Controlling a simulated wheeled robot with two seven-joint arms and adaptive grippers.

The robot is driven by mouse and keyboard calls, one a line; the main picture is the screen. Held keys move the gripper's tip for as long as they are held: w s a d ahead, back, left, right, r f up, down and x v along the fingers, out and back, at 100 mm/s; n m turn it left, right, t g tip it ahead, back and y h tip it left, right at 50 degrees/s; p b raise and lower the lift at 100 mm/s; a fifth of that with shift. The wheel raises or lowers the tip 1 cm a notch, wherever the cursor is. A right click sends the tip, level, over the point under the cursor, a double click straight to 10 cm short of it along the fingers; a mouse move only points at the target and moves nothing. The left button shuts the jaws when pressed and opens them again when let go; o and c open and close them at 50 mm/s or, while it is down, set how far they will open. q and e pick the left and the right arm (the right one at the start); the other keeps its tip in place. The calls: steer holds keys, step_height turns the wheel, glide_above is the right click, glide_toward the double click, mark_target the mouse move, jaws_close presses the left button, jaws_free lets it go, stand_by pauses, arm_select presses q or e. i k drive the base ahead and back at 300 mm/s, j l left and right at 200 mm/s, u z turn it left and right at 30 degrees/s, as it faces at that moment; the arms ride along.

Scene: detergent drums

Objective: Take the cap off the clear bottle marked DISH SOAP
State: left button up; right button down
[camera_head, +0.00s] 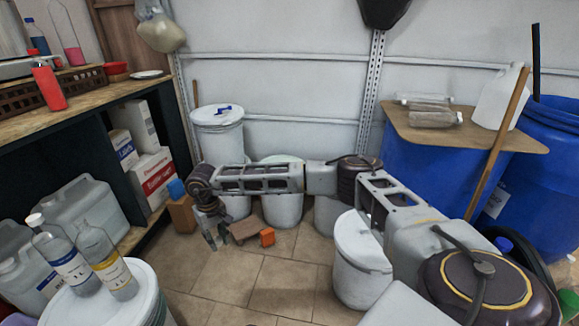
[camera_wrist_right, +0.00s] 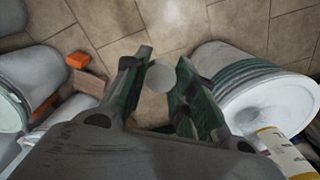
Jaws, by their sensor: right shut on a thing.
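Two clear bottles stand at the lower left on a white drum. One has a blue label (camera_head: 70,268) and a white cap (camera_head: 34,219). The other has a yellow label (camera_head: 115,272) and shows no cap on its neck; its yellow label also shows in the right wrist view (camera_wrist_right: 285,150). I cannot read which is marked DISH SOAP. My right gripper (camera_head: 211,240) is to the right of the bottles, apart from them. In the right wrist view the gripper (camera_wrist_right: 162,85) is shut on a pale round cap (camera_wrist_right: 161,76). My left gripper is not in view.
The white drum (camera_head: 150,305) bears both bottles; it is at the right in the right wrist view (camera_wrist_right: 290,100). Several lidded white drums stand by the wall. An orange block (camera_head: 267,237) is near the gripper. Tiled floor (camera_head: 235,285) is clear in the middle.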

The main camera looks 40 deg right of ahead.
mark_target(95, 245)
steer(key=i+l+z, duration=0.35)
steer(key=i+l, duration=0.55)
steer(key=i+j+z, duration=0.1)
steer(key=i+z, duration=0.35)
steer(key=i, duration=1)
